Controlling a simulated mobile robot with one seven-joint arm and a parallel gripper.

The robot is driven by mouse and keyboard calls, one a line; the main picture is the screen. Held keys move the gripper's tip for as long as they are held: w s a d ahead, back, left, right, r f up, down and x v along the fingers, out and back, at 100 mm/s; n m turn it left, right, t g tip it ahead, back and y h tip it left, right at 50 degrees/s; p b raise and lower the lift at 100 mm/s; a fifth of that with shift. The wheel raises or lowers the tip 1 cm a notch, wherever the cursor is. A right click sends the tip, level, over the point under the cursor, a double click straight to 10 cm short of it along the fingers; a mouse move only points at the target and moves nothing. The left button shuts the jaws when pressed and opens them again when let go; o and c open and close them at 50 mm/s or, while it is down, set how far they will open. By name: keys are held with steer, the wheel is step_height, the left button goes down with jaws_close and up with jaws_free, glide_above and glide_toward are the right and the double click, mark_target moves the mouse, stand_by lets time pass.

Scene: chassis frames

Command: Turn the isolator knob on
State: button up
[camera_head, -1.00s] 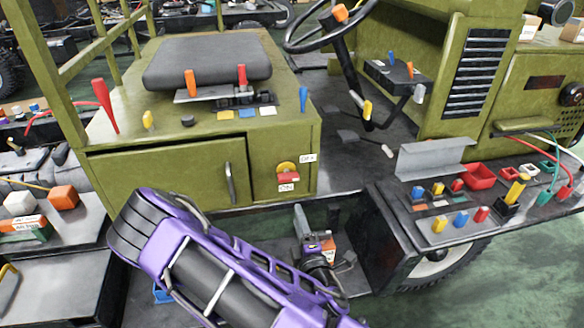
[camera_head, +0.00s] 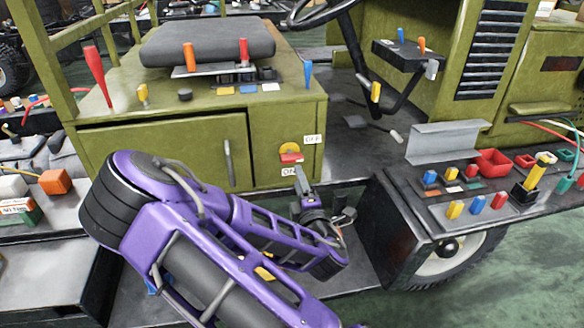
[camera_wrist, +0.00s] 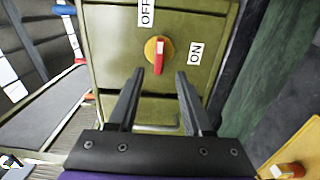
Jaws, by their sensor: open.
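The isolator knob (camera_head: 290,152) is a yellow disc with a red handle on the green cabinet front. In the wrist view the knob (camera_wrist: 158,53) faces me, its red handle upright and roughly in line with the OFF label (camera_wrist: 147,12) above. The ON label (camera_wrist: 195,53) is to its right. In the head view, the OFF label (camera_head: 312,139) is up and right of the knob and the ON label (camera_head: 289,171) below it. My gripper (camera_wrist: 160,76) is open and empty, fingers pointing at the knob, apparently short of it. In the head view my gripper (camera_head: 301,176) is just below the knob.
A cabinet door handle (camera_head: 229,163) stands left of the knob. The grey seat (camera_head: 208,47) and several coloured levers are on top of the cabinet. A dark shelf (camera_head: 430,205) with coloured blocks and a grey bracket (camera_head: 445,142) is to the right.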

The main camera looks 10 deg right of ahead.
mark_target(293, 161)
steer(key=w, duration=0.9)
steer(key=shift+w+r, duration=0.1)
steer(key=shift+w, duration=0.2)
steer(key=shift+c, duration=0.3)
jaws_close()
